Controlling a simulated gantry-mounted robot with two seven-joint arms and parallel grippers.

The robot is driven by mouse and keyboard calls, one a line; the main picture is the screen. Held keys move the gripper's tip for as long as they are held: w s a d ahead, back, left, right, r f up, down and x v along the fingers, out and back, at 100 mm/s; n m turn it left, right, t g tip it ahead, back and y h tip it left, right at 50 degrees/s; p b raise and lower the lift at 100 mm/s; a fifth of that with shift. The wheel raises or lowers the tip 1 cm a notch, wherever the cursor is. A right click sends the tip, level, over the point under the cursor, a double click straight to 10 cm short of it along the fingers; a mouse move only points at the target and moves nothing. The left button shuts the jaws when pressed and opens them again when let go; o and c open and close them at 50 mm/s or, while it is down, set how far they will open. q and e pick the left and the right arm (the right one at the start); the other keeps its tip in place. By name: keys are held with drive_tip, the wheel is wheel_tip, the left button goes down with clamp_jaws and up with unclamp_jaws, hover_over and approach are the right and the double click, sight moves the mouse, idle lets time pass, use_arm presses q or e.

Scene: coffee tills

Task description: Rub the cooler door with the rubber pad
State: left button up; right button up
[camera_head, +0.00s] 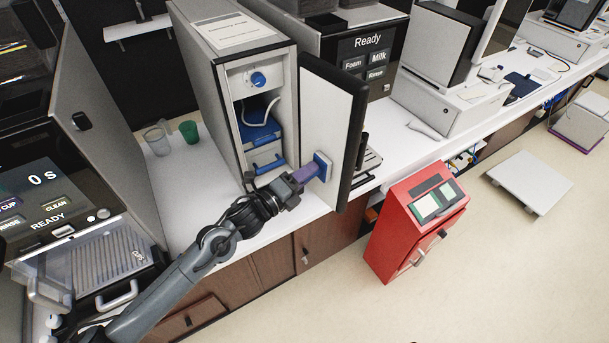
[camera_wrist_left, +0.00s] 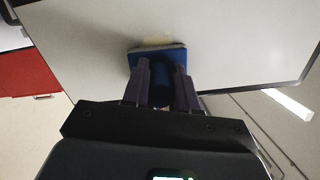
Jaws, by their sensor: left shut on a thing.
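The cooler door (camera_head: 325,110) stands open, with its pale inner face and dark edge showing; the pale panel also fills the upper left wrist view (camera_wrist_left: 100,40). My left gripper (camera_head: 303,178) is shut on the rubber pad (camera_head: 322,166), a blue block with a pale layer on its front. In the left wrist view the gripper's purple fingers (camera_wrist_left: 162,85) hold the pad (camera_wrist_left: 158,58) by its blue grip. The pad lies at the pale face of the door, and appears to touch it low down. My right gripper is not in view.
The open cooler (camera_head: 235,70) holds a blue dial and blue parts. A green cup (camera_head: 189,131) and a clear cup (camera_head: 157,140) stand on the white counter to its left. A red box unit (camera_head: 412,225) stands right of the door. A coffee machine (camera_head: 70,200) is at left.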

use_arm(q)
drive_tip(key=shift+w+a, duration=0.1)
drive_tip(key=w+a+b, duration=0.2)
drive_tip(key=w, duration=0.1)
drive_tip(key=shift+a+b, duration=0.25)
drive_tip(key=shift+b, duration=0.05)
drive_tip(key=shift+s+d+p, duration=0.3)
drive_tip(key=shift+s+d, duration=0.35)
drive_tip(key=shift+s, duration=0.2)
drive_tip(key=shift+s+d+p, duration=0.3)
drive_tip(key=shift+s+d, duration=0.35)
drive_tip(key=shift+s, duration=0.15)
drive_tip(key=shift+a, duration=0.1)
